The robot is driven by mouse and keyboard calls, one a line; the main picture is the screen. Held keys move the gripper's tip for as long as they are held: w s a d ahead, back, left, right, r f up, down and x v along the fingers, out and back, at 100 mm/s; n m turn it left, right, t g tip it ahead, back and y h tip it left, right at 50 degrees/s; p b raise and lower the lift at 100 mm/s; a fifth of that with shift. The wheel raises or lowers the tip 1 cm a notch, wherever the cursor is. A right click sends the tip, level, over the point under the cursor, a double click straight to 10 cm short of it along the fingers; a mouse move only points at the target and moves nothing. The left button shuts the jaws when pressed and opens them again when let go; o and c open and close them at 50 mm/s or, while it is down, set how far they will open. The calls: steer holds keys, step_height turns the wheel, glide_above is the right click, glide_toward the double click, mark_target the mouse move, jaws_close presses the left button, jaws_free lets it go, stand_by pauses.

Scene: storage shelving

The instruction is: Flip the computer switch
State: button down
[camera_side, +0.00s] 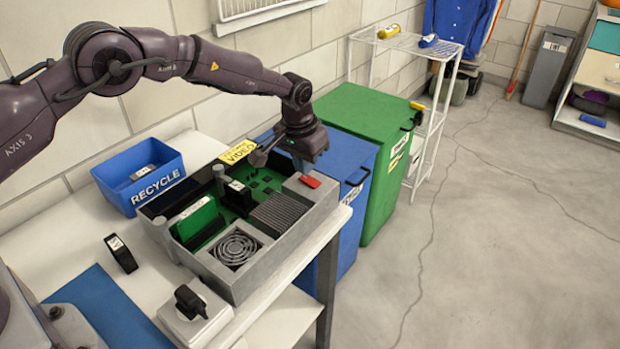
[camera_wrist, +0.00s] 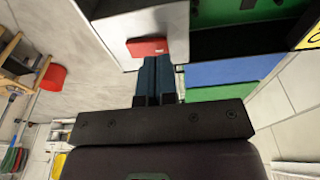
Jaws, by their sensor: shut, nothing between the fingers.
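An open grey computer case (camera_side: 240,275) lies on the white table, with a green board, a fan and a heatsink inside. A red switch (camera_side: 310,181) sits on top of its far right corner block. In the wrist view the red switch (camera_wrist: 147,46) shows just beyond my fingertips, on a grey surface. My gripper (camera_side: 308,158) is shut and empty, close above and behind the switch in the side view. Its two dark blue fingers (camera_wrist: 157,65) are together in the wrist view. I cannot tell whether they touch the case.
A blue RECYCLE box (camera_side: 128,193) stands behind the case at left. A black device on a white box (camera_side: 195,318) is in front. Blue (camera_side: 350,220) and green (camera_side: 372,195) bins stand to the right. Open floor lies farther right.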

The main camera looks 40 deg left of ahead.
steer(key=shift+f, duration=0.85)
stand_by(0.3)
steer(key=shift+r, duration=3.55)
steer(key=shift+s+f, duration=0.1)
steer(key=shift+f, duration=0.05)
steer(key=s, duration=0.1)
steer(key=s+f, duration=0.1)
steer(key=s+g, duration=0.1)
steer(key=shift+a+f+m, duration=0.25)
steer(key=shift+f+m, duration=0.05)
steer(key=s+a+r+t, duration=0.1)
steer(key=s+a+r, duration=0.1)
steer(key=s+r, duration=0.5)
steer(key=s+a+r+t, duration=0.2)
steer(key=s+r, duration=0.6)
steer(key=s, duration=0.8)
steer(key=s+a+r+t, duration=0.1)
steer(key=s+a+r, duration=0.3)
steer(key=s+r, duration=0.3)
steer(key=shift+s+a+r+t, duration=0.2)
steer(key=shift+s+t, duration=0.2)
steer(key=shift+s, duration=1.85)
